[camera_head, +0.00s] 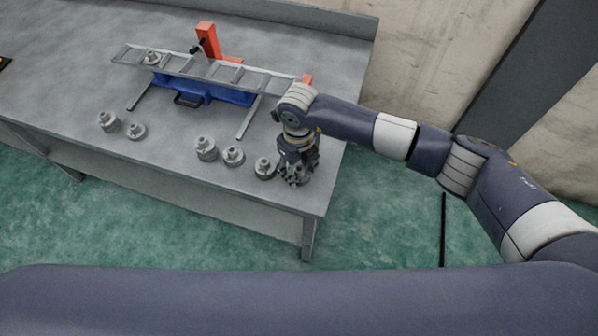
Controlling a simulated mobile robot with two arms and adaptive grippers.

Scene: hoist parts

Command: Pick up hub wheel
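Several grey metal hub wheels, each a round flange with a raised hub, sit on the grey table (60,60). Along the front side they are at the left (108,121) and beside it (135,131), in the middle (206,148) and beside it (233,156), and at the right (264,168). My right gripper (292,182) points down at the table's front right corner, just right of the rightmost hub wheel. Its fingers are small and dark, so their opening and anything between them cannot be made out. My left gripper is not in view.
A metal ladder-like rack (215,72) stands behind the wheels, with another hub wheel (152,58) on its left end. The table's front left surface is mostly clear.

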